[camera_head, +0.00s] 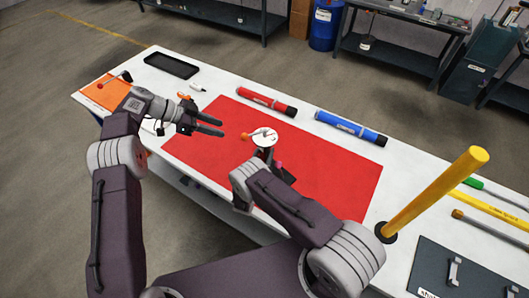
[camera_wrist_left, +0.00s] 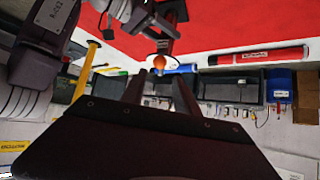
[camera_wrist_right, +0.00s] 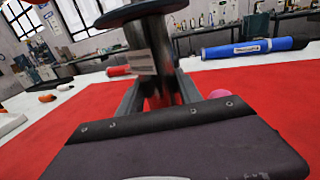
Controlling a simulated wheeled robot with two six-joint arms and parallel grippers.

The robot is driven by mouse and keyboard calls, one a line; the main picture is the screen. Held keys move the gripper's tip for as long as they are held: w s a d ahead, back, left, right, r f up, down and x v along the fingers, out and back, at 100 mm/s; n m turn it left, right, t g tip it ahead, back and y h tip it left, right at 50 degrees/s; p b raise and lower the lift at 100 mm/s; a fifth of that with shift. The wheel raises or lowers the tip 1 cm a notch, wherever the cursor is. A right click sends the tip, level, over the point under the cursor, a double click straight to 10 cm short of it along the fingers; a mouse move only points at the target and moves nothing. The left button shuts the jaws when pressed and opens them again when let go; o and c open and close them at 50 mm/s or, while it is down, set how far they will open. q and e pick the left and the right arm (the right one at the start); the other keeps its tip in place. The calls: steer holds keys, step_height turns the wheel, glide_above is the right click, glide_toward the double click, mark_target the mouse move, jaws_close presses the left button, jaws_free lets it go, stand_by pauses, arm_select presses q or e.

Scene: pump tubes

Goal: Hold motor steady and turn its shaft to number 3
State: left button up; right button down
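The motor stands upright on the red mat, with a pale round dial (camera_head: 265,137) on top; its numbers are too small to read. An orange knob (camera_head: 245,136) sticks out at the dial's left side. The knob shows also in the left wrist view (camera_wrist_left: 160,60), beyond the fingertips. My left gripper (camera_head: 221,127) is open and empty, a short way left of the knob. My right gripper (camera_wrist_right: 158,90) has its fingers on both sides of the dark motor body (camera_wrist_right: 150,50), seemingly shut on it below the dial. Its fingertips are partly hidden.
The red mat (camera_head: 330,165) lies on a white table. Behind the motor lie a red tube (camera_head: 266,102) and a blue tube (camera_head: 350,129). A yellow post (camera_head: 435,190) stands upright at the right. A black tray (camera_head: 171,65) lies at the far left.

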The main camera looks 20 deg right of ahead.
mark_target(244, 136)
arm_select(q)
steer(key=o, duration=0.3)
steer(key=s+d+m+h, duration=0.1)
steer(key=s+d+h, duration=0.2)
steer(key=h, duration=0.2)
steer(key=a+f+n+t+h, duration=0.2)
steer(key=a+f+n+t, duration=0.3)
steer(key=a+f+n, duration=0.15)
steer(key=x, duration=1.3)
steer(key=shift+s+d+f, duration=0.1)
steer(key=shift+s+f, duration=0.25)
steer(key=shift+s, duration=0.05)
steer(key=shift+c, duration=0.3)
jaws_close()
